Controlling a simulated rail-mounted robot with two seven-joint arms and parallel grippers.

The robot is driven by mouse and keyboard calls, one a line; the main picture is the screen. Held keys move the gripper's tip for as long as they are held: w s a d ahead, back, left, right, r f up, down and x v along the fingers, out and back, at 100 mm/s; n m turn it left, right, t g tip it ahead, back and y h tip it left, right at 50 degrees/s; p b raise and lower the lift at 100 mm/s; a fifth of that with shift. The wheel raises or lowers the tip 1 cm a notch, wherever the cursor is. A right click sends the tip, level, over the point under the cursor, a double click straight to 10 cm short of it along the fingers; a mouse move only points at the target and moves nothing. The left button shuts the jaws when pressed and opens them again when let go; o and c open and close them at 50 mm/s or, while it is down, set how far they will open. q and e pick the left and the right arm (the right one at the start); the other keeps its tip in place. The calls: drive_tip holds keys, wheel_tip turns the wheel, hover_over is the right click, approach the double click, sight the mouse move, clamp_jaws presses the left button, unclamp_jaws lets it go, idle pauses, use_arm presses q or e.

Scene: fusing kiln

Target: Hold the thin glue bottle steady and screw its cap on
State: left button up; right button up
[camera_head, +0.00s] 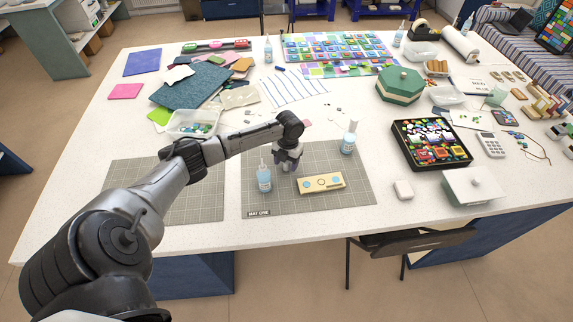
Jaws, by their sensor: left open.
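Two glue bottles stand upright on the right grey mat (300,205), labelled MAT ONE. The slimmer-looking glue bottle (264,180), with a pale blue label and a narrow top, is near the mat's left side. The other, whiter bottle (349,143) is at the mat's far right. I cannot tell which top is a loose cap. A light wooden block (320,183) with round marks lies between them, nearer the front. My left gripper (287,166) points down, open and empty, just right of the slim bottle and behind the block. My right gripper is out of view.
A second grey mat (185,208) lies to the left, partly under my left arm. A clear tray (193,122) of glass bits is behind it. A black case (431,144) and white box (473,187) stand right. The table's front edge is clear.

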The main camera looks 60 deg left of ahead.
use_arm(q)
drive_tip(key=c, duration=1)
drive_tip(key=shift+r, duration=0.1)
drive_tip(key=shift+r, duration=0.6)
wheel_tip(320, 180, up, 3)
drive_tip(key=shift+f, duration=0.1)
drive_tip(key=w+d+r, duration=0.1)
drive_tip(key=d+r, duration=0.1)
drive_tip(key=d, duration=0.1)
drive_tip(key=w+d+r, duration=0.1)
drive_tip(key=d+r, duration=0.1)
drive_tip(key=d, duration=0.2)
drive_tip(key=w+d+r, duration=0.2)
drive_tip(key=d, duration=0.2)
drive_tip(key=shift+r, duration=0.4)
